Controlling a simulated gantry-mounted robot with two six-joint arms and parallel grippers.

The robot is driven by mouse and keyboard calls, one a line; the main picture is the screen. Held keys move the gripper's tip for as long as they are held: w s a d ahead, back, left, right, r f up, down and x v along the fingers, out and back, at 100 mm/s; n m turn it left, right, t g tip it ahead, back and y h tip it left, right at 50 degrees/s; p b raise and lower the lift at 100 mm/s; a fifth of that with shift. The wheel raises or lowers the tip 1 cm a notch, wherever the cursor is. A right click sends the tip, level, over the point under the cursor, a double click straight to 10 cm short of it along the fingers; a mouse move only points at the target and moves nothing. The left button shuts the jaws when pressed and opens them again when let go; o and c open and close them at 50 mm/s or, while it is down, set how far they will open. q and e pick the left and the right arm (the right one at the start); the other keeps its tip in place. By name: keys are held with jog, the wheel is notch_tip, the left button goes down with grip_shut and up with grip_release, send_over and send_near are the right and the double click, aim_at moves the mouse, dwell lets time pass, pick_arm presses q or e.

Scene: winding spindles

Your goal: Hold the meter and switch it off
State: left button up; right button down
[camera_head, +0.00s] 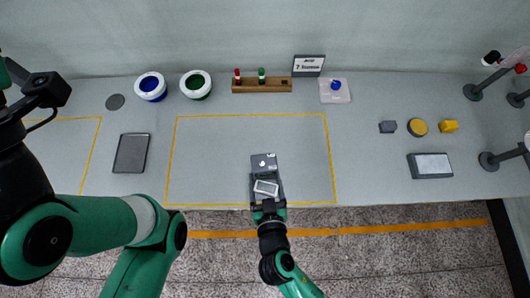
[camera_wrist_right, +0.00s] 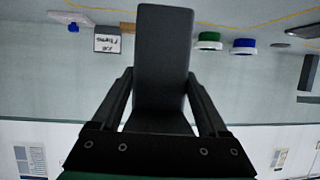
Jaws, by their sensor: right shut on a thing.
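The meter (camera_head: 265,163) is a dark grey box with a small round light knob on its face and a white-framed screen nearer me. My right gripper (camera_head: 268,205) is shut on the meter's near end, at the table's front edge. In the right wrist view the two fingers of my right gripper (camera_wrist_right: 162,105) press on both sides of the meter's dark back (camera_wrist_right: 163,55), which hides its face. The meter appears held up off the table. My left arm is folded at the left of the head view; its gripper fingers are not visible.
A yellow outlined area (camera_head: 215,150) on the table is otherwise clear. A dark tablet-like plate (camera_head: 131,153) lies left. Blue (camera_head: 151,86) and green (camera_head: 195,84) ringed spools, a wooden rack (camera_head: 262,86) and a sign (camera_head: 308,66) stand behind. A white-topped box (camera_head: 430,166) and posts are right.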

jog(key=w+f+b, duration=0.6)
jog(key=w+b, duration=0.1)
jog(key=w+f+b, duration=0.3)
jog(key=w+b, duration=0.1)
jog(key=shift+w+f, duration=0.25)
jog(key=shift+f, duration=0.15)
jog(key=shift+w, duration=0.25)
jog(key=shift+f+b, duration=0.65)
jog(key=shift+b, duration=0.2)
dwell(0.5)
dwell(0.3)
